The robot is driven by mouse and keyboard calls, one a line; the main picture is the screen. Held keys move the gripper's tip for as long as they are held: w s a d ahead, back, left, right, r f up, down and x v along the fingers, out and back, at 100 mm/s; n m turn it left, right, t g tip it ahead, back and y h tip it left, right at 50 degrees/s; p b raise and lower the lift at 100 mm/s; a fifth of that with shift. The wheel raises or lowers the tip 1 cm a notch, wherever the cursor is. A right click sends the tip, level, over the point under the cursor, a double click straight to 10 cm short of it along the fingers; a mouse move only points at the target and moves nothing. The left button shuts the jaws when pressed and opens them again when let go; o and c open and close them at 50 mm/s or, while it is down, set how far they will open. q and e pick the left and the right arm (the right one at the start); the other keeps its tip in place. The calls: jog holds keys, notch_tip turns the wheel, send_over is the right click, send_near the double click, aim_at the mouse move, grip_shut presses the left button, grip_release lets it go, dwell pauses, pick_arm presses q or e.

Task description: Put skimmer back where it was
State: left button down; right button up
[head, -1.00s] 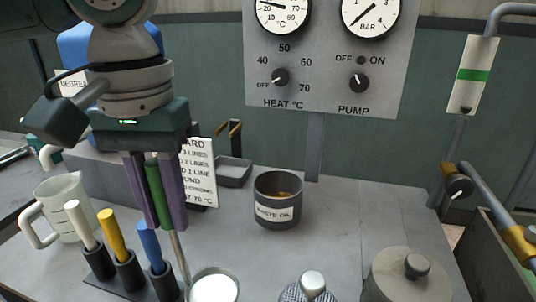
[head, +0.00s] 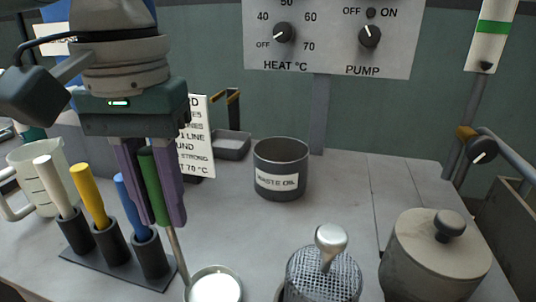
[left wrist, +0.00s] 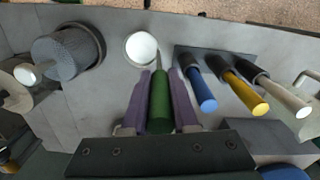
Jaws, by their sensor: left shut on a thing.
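The skimmer has a green handle (head: 153,186), a thin metal rod and a round pale head (head: 214,288). My left gripper (head: 152,205) is shut on the green handle and holds the skimmer upright, head down. In the left wrist view the green handle (left wrist: 160,101) lies between the purple fingers, with the round head (left wrist: 141,48) beyond. A dark rack (head: 118,262) stands left of the head. Its cups hold tools with white (head: 54,186), yellow (head: 89,196) and blue (head: 131,203) handles. Whether the head touches the bench is unclear. My right gripper is not in view.
A waste oil pot (head: 281,182) stands behind on the bench. A mesh basket (head: 323,275) and a lidded pot (head: 436,260) stand at the front right. A clear jug (head: 32,175) is left of the rack.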

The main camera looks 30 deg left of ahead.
pick_arm(q)
jog(key=c, duration=0.7)
grip_release()
jog(key=shift+f, duration=0.1)
notch_tip(320, 180, up, 12)
jog(key=p, duration=0.2)
jog(key=shift+p, duration=0.35)
